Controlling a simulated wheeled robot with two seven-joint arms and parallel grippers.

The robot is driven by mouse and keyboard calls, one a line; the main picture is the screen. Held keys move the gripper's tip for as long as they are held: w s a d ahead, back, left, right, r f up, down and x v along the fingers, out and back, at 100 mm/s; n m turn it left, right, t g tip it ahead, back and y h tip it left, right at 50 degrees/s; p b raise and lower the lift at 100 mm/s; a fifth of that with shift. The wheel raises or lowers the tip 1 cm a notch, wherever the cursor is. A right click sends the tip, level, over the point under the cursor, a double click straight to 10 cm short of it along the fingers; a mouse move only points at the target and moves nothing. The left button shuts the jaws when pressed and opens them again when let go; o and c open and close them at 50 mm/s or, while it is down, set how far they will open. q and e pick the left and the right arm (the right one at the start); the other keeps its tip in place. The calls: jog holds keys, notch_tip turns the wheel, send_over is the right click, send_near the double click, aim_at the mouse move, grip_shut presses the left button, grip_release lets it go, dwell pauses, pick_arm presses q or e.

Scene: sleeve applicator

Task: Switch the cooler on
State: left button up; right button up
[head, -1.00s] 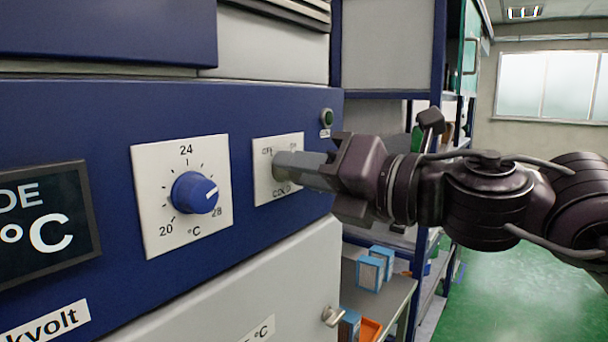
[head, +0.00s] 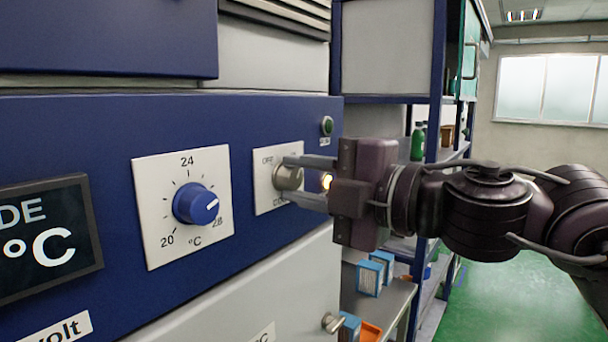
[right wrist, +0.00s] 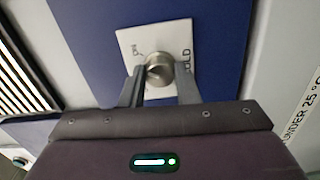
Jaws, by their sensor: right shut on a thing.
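The cooler's blue front panel (head: 90,120) fills the left of the head view. A metal rotary knob (head: 289,177) sits on a white plate (head: 266,200) lettered OFF and COLD; other lettering is partly hidden. My right gripper (head: 303,178) reaches in from the right, its two fingers shut on this knob, one above and one below. My left gripper is not in view.
A blue temperature dial (head: 195,204) on a white scale and a dark display (head: 45,238) are left of the knob. A green lamp or button (head: 327,125) is above right. Shelving (head: 440,110) stands behind my right arm; green floor (head: 510,300) is open at right.

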jog(key=shift+m+p, duration=0.35)
jog(key=shift+m, duration=1.25)
jog(key=o, duration=1)
jog(key=shift+c, duration=0.2)
jog(key=b+v, duration=0.3)
jog(key=v, duration=0.5)
jog(key=shift+w+a, duration=0.1)
